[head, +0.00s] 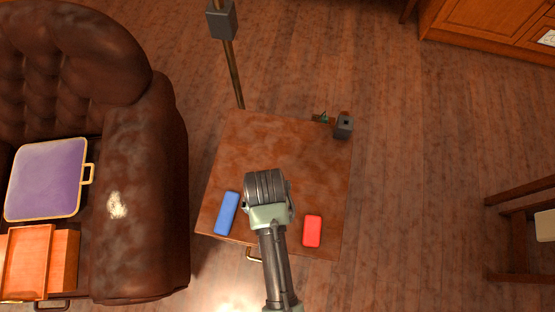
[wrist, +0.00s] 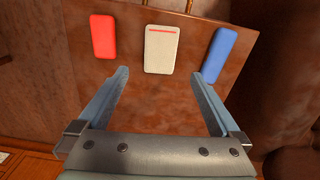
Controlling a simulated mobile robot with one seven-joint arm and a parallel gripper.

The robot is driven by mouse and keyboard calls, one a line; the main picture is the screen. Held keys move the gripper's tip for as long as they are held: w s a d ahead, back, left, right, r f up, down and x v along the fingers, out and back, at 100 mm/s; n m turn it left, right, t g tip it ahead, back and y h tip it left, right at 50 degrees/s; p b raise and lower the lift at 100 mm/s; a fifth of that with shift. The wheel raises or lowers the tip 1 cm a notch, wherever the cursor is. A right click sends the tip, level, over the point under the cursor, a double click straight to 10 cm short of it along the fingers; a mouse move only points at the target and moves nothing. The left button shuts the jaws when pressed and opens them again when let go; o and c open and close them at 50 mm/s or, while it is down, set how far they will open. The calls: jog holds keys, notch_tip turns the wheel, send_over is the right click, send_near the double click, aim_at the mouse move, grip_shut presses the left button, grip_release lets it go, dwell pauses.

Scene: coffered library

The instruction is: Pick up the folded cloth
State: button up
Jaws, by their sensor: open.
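A cream, flat, rounded piece with a red stripe, which looks like the folded cloth (wrist: 162,52), lies on the wooden tabletop (head: 290,145) in the wrist view. It lies between a red block (wrist: 103,37) and a blue block (wrist: 220,55). In the head view my arm hides it. My gripper (wrist: 160,76) is open and empty, its fingers pointing towards the cloth, one to each side of its near end. I cannot tell the height left between fingers and table.
In the head view the blue block (head: 227,213) is left of my wrist and the red block (head: 312,231) right. A dark grey object (head: 344,126) stands at the far right corner. A lamp pole (head: 233,75) rises behind the table; a leather armchair (head: 145,190) stands left.

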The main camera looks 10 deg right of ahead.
jog(key=f, duration=0.2)
jog(key=f+b, duration=0.1)
jog(key=f, duration=0.4)
jog(key=shift+s+a, duration=0.1)
jog(key=shift+s, duration=0.15)
jog(key=shift+w+f+b, duration=0.15)
jog(key=shift+f+b, duration=0.15)
jog(key=shift+f, duration=0.65)
jog(key=shift+w+f+b, duration=0.2)
jog(key=shift+f+b, duration=0.05)
jog(key=shift+f, duration=0.7)
jog(key=shift+w+f+b, duration=0.15)
jog(key=shift+f+b, duration=0.15)
jog(key=shift+f, duration=0.65)
jog(key=c, duration=1.1)
notch_tip(320, 180, up, 10)
jog(key=shift+r+p, duration=0.1)
jog(key=shift+p, duration=1.05)
